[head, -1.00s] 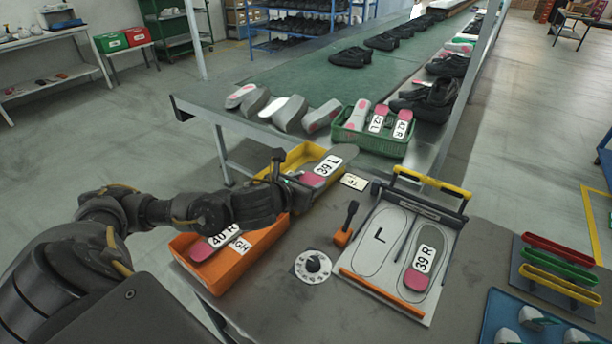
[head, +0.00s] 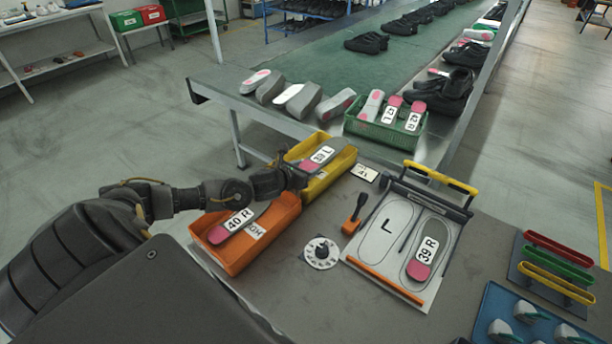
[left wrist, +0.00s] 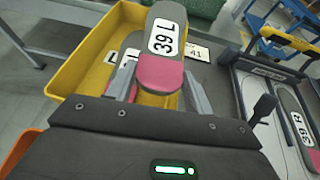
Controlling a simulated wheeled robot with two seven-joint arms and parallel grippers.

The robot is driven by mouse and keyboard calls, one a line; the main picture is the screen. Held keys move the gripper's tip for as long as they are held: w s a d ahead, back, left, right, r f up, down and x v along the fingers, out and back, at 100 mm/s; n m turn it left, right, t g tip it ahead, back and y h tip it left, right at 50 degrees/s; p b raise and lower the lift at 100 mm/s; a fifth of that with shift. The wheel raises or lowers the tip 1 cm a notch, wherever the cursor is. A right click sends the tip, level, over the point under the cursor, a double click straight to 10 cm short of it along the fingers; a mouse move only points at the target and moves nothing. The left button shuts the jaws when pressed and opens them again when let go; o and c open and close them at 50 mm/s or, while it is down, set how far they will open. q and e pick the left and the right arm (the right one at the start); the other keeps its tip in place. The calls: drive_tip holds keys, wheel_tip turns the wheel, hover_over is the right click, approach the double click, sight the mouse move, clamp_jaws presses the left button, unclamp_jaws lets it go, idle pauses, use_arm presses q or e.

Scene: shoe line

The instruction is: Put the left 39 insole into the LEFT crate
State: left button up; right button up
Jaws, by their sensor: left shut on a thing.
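The left 39 insole (head: 318,158), grey with a pink heel and a "39 L" label, is held by my left gripper (head: 301,174). In the left wrist view the insole (left wrist: 163,40) shows with its pink heel (left wrist: 160,74) between the two fingers. The insole is over the yellow crate (head: 331,181), which also shows in the left wrist view (left wrist: 92,55). A white label with an "L" shows partly behind the insole there; I cannot tell what it is on. My right gripper is not in view.
An orange crate (head: 271,236) with a "40 R" insole (head: 238,220) stands close to my left arm. A fixture board (head: 383,243) holds a "39 R" insole (head: 427,250); its "L" outline is empty. A green crate (head: 358,126) stands behind at the conveyor.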

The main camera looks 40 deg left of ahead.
use_arm(q)
drive_tip(key=shift+w+a+f, duration=0.1)
drive_tip(key=shift+f, duration=0.1)
wheel_tip(320, 180, down, 2)
drive_tip(key=shift+f+p, duration=0.15)
drive_tip(key=shift+p, duration=0.4)
drive_tip(key=shift+a+f, duration=0.1)
drive_tip(key=shift+f, duration=0.35)
